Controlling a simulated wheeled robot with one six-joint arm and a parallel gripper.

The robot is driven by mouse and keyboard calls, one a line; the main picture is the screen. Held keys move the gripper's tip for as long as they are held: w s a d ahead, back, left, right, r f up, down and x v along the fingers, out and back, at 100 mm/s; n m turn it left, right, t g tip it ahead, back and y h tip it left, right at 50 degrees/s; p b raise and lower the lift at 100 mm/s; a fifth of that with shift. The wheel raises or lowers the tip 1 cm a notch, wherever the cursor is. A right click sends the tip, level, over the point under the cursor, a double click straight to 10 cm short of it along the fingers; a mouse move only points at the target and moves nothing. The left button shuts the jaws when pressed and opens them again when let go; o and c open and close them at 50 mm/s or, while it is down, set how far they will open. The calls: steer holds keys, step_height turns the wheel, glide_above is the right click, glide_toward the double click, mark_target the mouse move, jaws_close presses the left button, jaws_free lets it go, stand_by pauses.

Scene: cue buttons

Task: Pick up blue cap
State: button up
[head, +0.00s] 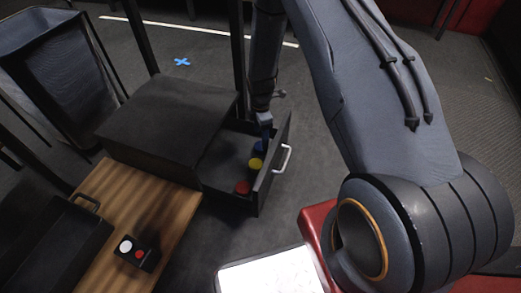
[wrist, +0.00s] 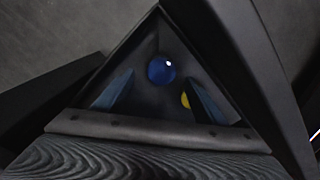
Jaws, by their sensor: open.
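The blue cap (head: 258,147) lies in the open drawer (head: 218,160), at the far end of a row of caps. It also shows in the wrist view (wrist: 161,69) as a round, shiny blue shape. The yellow cap (head: 255,163) sits beside it, and the red cap (head: 242,187) lies nearer. My gripper (head: 266,128) points down over the far end of the drawer, just above the blue cap. In the wrist view its two fingers (wrist: 160,88) are apart and empty, with the blue cap showing between and beyond them. The yellow cap is partly hidden by the right finger.
The drawer's front has a pale handle (head: 282,159); its walls stand close around my gripper. A dark cabinet (head: 165,110) is left of it. A wooden top (head: 140,205) carries a box with white and red buttons (head: 135,250). A blue cross (head: 182,62) marks the floor.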

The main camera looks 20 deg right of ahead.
mark_target(258, 150)
step_height(258, 150, down, 7)
steer(key=b, duration=0.3)
steer(key=shift+s+d+r, duration=0.1)
steer(key=shift+r, duration=0.1)
steer(key=c, duration=1.1)
steer(key=shift+r, duration=0.1)
